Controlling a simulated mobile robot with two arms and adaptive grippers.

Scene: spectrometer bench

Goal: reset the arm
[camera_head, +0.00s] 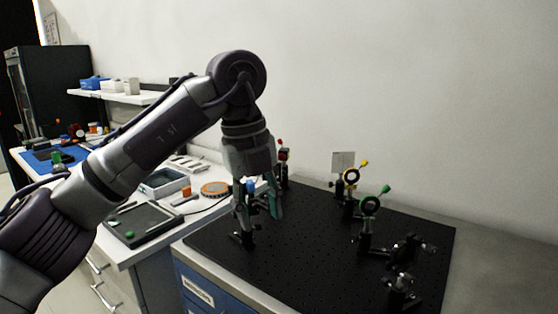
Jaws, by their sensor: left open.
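My left arm comes in from the left, rises to its elbow and bends down. Its gripper (258,212) points down over the left part of the black optical breadboard (310,260). The fingers are apart. A post mount with a blue part (250,187) stands behind or between the fingers; I cannot tell whether they touch it. My right gripper is not in view.
On the breadboard stand a red-topped mount (283,155), a yellow-knobbed mount (351,176), a green-knobbed mount (370,205) and dark mounts (403,250) at right. A white side bench holds a dark tray (142,223) and a grey bin (164,182). The breadboard's front middle is clear.

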